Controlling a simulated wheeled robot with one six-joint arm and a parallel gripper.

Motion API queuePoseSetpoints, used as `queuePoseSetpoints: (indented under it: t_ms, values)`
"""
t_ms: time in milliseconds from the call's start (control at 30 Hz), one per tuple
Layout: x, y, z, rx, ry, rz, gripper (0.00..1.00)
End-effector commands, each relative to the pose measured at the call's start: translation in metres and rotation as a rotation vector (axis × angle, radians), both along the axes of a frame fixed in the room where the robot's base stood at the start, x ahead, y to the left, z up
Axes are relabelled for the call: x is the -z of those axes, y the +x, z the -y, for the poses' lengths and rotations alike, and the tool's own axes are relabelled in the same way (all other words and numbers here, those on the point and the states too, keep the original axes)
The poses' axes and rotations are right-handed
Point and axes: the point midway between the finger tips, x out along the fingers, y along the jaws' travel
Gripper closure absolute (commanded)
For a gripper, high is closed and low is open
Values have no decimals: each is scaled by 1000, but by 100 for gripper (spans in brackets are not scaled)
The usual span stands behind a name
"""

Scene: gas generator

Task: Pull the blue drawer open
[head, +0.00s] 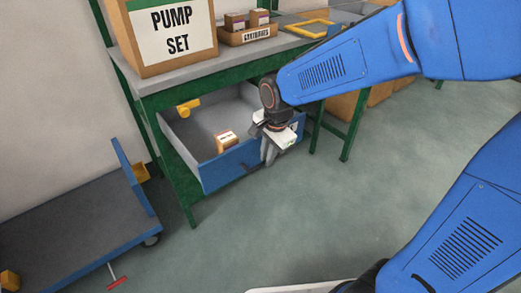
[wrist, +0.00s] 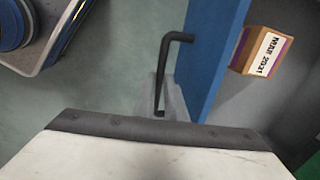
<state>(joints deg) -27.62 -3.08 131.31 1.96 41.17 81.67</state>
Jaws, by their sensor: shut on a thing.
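The blue drawer (head: 222,170) stands pulled out from under the green-framed workbench, its grey inside showing in the head view. Its blue front panel also shows in the wrist view (wrist: 214,60). My gripper (head: 268,154) is at the right part of the drawer front, on its outer side. In the wrist view its fingers (wrist: 161,100) are shut on the black drawer handle (wrist: 174,38), a bent bar. The handle's far end is hidden by the gripper. A small box (head: 226,141) lies in the drawer; it also shows in the wrist view (wrist: 262,51), its label reading "MAR 2021".
A large "PUMP SET" box (head: 172,35) and a small labelled carton tray (head: 247,36) stand on the workbench (head: 185,72). A blue-edged cart (head: 75,225) stands at the lower left. The grey-green floor (head: 290,215) before the drawer is clear.

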Motion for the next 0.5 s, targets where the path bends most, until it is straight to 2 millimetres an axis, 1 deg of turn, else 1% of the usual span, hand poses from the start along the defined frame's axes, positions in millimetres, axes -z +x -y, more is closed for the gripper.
queuePoseSetpoints:
  t_ms: [133,467,500]
  values:
    - [0,-4,3,1,1,1,100]
    - [0,-5,3,0,1,1,100]
    - [0,-5,3,0,1,1,84]
